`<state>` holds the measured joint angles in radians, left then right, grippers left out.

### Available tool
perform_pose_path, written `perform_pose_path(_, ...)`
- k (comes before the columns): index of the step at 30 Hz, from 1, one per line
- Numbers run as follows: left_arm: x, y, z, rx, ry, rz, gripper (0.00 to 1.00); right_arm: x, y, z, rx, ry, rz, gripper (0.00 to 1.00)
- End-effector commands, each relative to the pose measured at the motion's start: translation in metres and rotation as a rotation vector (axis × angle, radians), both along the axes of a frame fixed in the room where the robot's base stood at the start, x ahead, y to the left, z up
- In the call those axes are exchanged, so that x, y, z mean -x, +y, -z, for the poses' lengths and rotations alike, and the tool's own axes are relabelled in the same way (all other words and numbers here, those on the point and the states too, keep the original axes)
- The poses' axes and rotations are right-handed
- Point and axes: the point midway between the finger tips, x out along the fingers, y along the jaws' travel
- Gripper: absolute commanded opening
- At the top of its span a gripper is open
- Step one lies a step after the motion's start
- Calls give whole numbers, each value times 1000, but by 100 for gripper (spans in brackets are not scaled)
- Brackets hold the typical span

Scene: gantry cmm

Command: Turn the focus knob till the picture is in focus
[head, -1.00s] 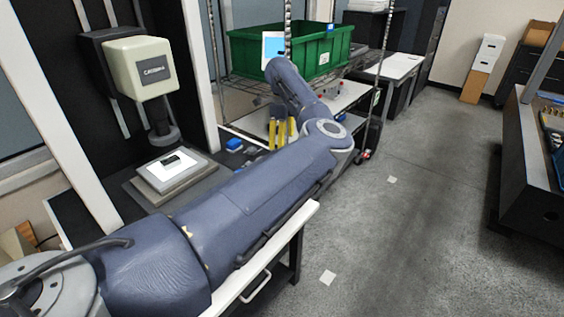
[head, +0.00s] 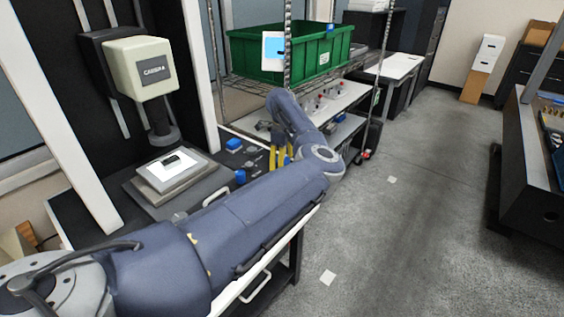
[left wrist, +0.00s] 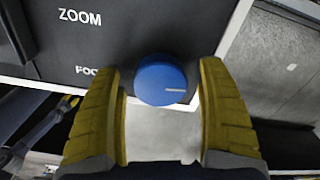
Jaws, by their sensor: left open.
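A blue round knob (left wrist: 161,80) with a white pointer line toward the right is in the left wrist view, beside a partly covered label starting "FOC". My left gripper (head: 281,157) has yellow fingers and is open. In the left wrist view its fingers (left wrist: 160,100) stand on either side of the knob, with gaps showing; I cannot tell whether either touches it. In the head view two blue knobs, one farther back (head: 234,144) and one nearer (head: 240,177), show left of the fingers. A small screen (head: 273,49) shows blue and white, too small to judge sharpness.
A beige camera head (head: 142,68) hangs over a stage (head: 200,178) with a pale plate. A green crate (head: 320,55) sits on a wire shelf behind my arm. A "ZOOM" label (left wrist: 80,17) is on the dark panel.

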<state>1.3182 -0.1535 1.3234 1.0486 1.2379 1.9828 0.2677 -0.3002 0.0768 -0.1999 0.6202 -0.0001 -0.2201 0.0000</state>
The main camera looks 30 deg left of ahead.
Motion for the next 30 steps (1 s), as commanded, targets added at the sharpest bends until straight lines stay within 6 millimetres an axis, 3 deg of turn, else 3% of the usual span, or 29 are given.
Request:
perform_pose_path(4, 0, 0, 0, 0, 0, 0, 74, 0, -2, 0, 2, 0, -1, 44)
perform_pose_path(19, 0, 0, 0, 0, 0, 0, 17, 0, -6, 0, 6, 0, -1, 44)
perform_pose_path(30, 0, 0, 0, 0, 0, 92, 16, 0, -4, 0, 4, 0, 0, 44)
